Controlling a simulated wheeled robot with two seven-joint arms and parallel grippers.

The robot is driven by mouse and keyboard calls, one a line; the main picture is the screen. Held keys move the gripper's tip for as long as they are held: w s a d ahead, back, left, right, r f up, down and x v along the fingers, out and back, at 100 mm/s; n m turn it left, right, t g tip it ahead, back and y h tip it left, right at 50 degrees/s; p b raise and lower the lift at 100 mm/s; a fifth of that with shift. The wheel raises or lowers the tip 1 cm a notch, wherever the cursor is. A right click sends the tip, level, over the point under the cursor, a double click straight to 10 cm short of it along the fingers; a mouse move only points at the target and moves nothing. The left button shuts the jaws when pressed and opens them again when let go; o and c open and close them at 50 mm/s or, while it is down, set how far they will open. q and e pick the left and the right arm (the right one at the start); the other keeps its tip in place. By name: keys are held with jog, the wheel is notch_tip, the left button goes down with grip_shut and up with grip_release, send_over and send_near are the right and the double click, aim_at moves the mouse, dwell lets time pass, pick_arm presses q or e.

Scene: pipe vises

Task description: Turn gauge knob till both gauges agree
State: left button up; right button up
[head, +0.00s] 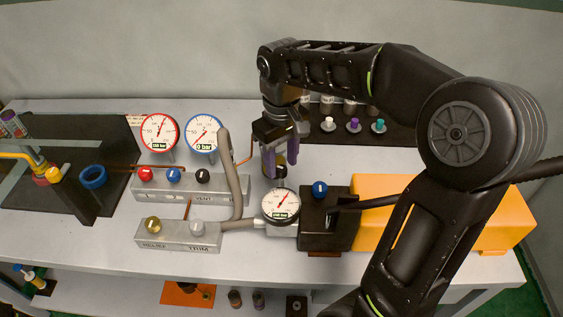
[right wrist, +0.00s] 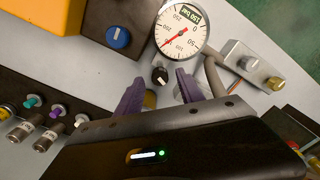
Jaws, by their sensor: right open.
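A white gauge with a black rim (head: 281,205) sits on the grey fitting in front of my right gripper. In the right wrist view its label (right wrist: 192,14) looks like 150 bar and its needle is red. A small black knob with a white mark (right wrist: 160,75) stands by this gauge. My right gripper (head: 280,166) is open above it, its purple fingers on either side; I cannot tell whether they touch it. A red-rimmed gauge (head: 159,132) and a blue-rimmed gauge (head: 203,132) stand behind the left manifold. The blue one's label reads 0 bar. My left gripper is not in view.
The manifold (head: 220,195) carries red, blue and black knobs; a lower block (head: 178,236) has brass and silver knobs. A grey hose (head: 233,165) bends left of my gripper. A blue knob (head: 320,189) tops a black block beside an orange box (head: 385,187).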

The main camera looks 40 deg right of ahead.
aim_at(281, 168)
notch_tip(281, 168, up, 7)
dwell(0.3)
dwell(0.5)
